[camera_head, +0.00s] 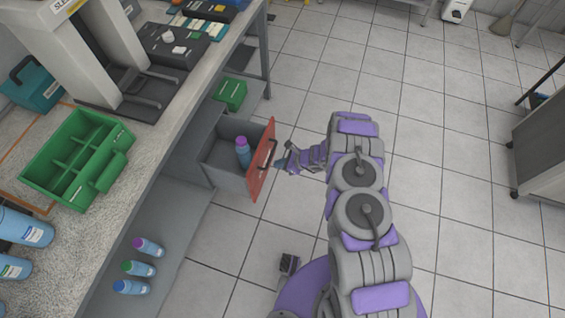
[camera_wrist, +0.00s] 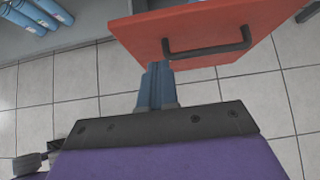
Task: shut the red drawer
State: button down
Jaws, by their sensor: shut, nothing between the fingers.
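The red drawer (camera_head: 263,160) is pulled open from under the bench, with its red front facing right. A blue bottle with a purple cap (camera_head: 243,152) stands inside it. In the wrist view the red front (camera_wrist: 205,30) fills the top, with its dark bar handle (camera_wrist: 207,45) across it. My gripper (camera_head: 281,163) is shut and empty, just in front of the red front at handle height. In the wrist view its blue fingers (camera_wrist: 156,75) are together, pointing at the front just left of the handle. Whether the fingertips touch the front I cannot tell.
The bench (camera_head: 150,140) holds a green caddy (camera_head: 75,140) and equipment. The tiled floor (camera_head: 400,100) is open beyond my arm.

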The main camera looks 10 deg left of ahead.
aim_at(255, 163)
jog(key=b+x, duration=0.1)
jog(key=x, duration=0.1)
jog(key=a+r+x, duration=0.1)
jog(key=x, duration=0.2)
jog(key=b+x, duration=0.1)
jog(key=x, duration=0.2)
jog(key=shift+a+r+b, duration=0.15)
jog(key=shift+a+b, duration=0.1)
jog(key=shift+b, duration=0.05)
jog(key=shift+w+a+r, duration=0.1)
jog(key=shift+w+a, duration=0.05)
jog(key=shift+a, duration=0.3)
jog(key=shift+a, duration=0.1)
